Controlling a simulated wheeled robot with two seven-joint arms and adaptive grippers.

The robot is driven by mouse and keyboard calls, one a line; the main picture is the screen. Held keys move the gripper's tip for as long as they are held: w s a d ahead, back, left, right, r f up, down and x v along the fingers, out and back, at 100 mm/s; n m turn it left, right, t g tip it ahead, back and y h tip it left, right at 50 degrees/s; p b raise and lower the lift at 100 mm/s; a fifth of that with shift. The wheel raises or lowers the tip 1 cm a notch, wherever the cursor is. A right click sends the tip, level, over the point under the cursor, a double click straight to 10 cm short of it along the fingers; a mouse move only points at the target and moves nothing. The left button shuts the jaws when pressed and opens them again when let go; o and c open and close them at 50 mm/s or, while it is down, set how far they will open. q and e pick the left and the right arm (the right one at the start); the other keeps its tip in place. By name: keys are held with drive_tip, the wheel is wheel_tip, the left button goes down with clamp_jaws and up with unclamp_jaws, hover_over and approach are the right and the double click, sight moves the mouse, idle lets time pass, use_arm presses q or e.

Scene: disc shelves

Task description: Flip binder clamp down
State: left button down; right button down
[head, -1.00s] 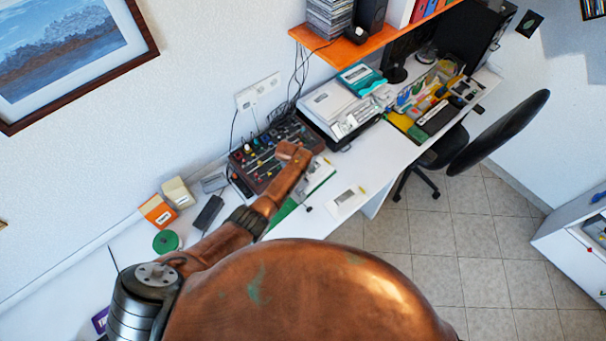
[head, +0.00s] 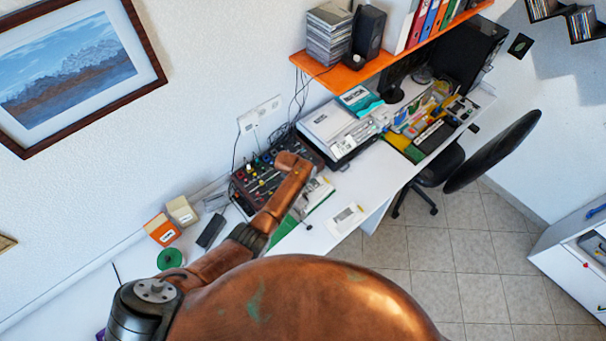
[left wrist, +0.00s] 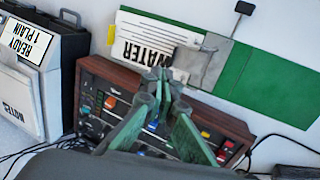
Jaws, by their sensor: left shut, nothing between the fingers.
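A green board (left wrist: 275,87) lies on the white desk with a paper marked "WATER" (left wrist: 150,45) on it. A grey metal binder clamp (left wrist: 203,62) sits across the paper's edge, and a thin lever with a black tab (left wrist: 243,8) sticks out beyond the board. In the head view the green board (head: 287,228) is partly hidden by my left arm, and the black tab (head: 308,227) shows beside it. My left gripper (left wrist: 160,78) is shut and empty, its greenish fingers pointing at the paper near the clamp. Contact cannot be told. My right gripper is out of view.
A brown control panel (left wrist: 102,112) with knobs lies beside the board, under my fingers in the wrist view. A printer-like machine (head: 330,125) stands farther along the desk. A white card (head: 346,218) lies near the front edge. Cables run behind.

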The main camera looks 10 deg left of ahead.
use_arm(q)
wheel_tip(320, 180, up, 7)
idle(0.3)
drive_tip(key=shift+s, duration=0.15)
idle(0.4)
